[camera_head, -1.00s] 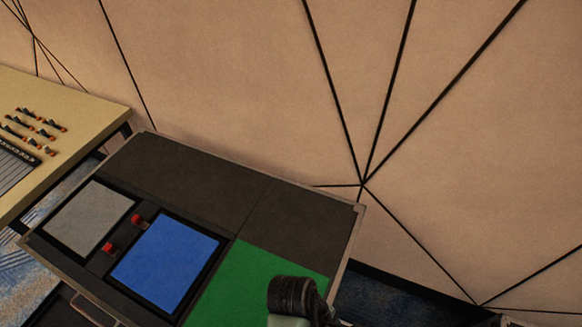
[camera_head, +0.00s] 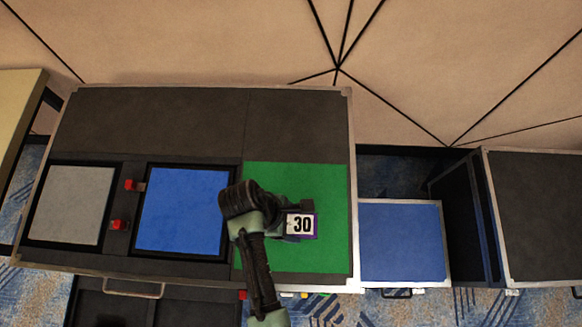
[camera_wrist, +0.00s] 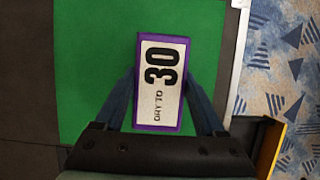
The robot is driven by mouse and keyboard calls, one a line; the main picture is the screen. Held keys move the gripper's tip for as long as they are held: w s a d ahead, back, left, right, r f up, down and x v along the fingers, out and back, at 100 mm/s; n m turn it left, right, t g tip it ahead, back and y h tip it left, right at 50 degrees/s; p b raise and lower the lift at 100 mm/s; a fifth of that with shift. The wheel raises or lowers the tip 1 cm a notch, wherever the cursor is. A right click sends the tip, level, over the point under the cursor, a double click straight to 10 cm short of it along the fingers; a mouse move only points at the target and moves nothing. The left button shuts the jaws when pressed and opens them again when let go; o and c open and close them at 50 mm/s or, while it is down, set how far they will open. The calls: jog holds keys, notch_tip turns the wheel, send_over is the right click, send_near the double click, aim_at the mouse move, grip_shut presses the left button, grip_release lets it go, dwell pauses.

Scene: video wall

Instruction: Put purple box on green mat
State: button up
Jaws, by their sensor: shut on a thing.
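The purple box (camera_head: 301,226) has a white label with a black "30". My gripper (camera_wrist: 160,92) is shut on it, with one finger on each long side of the box (camera_wrist: 162,122) in the wrist view. The green mat (camera_head: 325,183) lies on the right part of the dark worktop. The box is over the mat, and green (camera_wrist: 90,60) shows around it in the wrist view. I cannot tell whether the box touches the mat or hangs above it. In the head view my wrist hides part of the mat's left side and the fingers.
A blue square (camera_head: 185,212) and a grey square (camera_head: 72,205) lie left of the mat, with small red parts (camera_head: 118,225) between them. An open blue drawer or tray (camera_head: 402,243) is to the right, beside a dark case (camera_head: 545,210). The worktop's back strip (camera_head: 160,125) is clear.

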aim_at(293, 228)
jog(key=shift+w+f, duration=0.1)
jog(key=shift+f, duration=2.25)
jog(key=shift+f+b, duration=0.15)
jog(key=shift+b, duration=0.2)
jog(key=o, duration=1.5)
